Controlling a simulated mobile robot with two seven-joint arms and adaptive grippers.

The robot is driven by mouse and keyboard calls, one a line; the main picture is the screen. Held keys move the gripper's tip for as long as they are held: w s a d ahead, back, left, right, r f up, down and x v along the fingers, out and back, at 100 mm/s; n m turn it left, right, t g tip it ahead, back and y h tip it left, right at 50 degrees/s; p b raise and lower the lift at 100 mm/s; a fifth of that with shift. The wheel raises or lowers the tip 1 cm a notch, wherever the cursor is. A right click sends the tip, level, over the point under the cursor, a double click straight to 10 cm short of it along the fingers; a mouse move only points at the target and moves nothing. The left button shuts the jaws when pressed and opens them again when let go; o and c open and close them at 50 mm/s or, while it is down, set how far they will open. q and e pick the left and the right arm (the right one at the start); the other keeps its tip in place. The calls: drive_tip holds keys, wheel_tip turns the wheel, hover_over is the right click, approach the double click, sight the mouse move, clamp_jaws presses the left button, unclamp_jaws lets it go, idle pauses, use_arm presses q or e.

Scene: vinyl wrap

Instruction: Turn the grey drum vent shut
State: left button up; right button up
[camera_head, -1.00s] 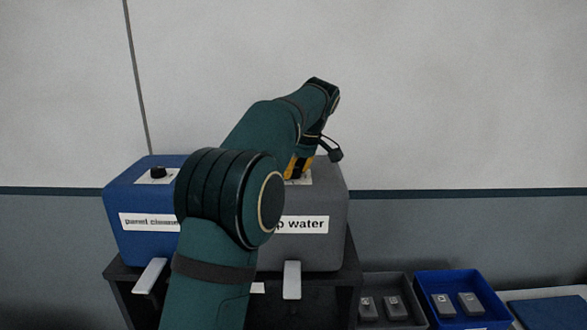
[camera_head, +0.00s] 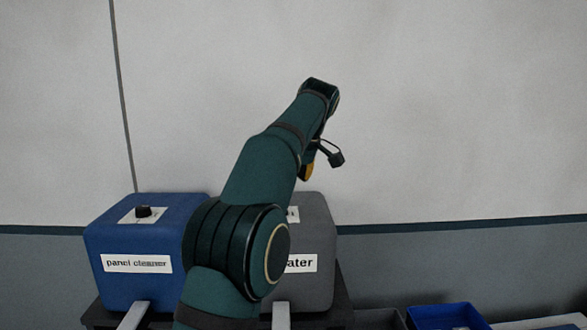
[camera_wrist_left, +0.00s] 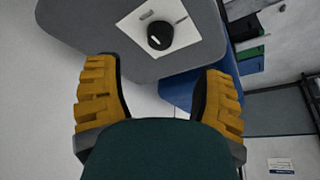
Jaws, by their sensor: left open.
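The grey drum (camera_head: 312,235) stands right of centre in the head view, its "water" label partly behind my left arm. In the left wrist view its grey top (camera_wrist_left: 75,30) carries a white plate (camera_wrist_left: 133,24) with the round black vent knob (camera_wrist_left: 160,36). I cannot tell from the knob whether the vent is open or shut. In the head view one yellow finger (camera_head: 306,172) shows above the drum; the arm hides the rest. My right gripper is not in view.
A blue drum (camera_head: 120,235) labelled "panel cleaner", with its own black knob (camera_head: 143,211), stands to the left. Spouts (camera_head: 133,314) show at the bottom edge. A blue bin (camera_head: 447,314) lies at lower right. A pale wall (camera_head: 450,100) rises behind.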

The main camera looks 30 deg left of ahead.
use_arm(q)
drive_tip(key=shift+v, duration=1.6)
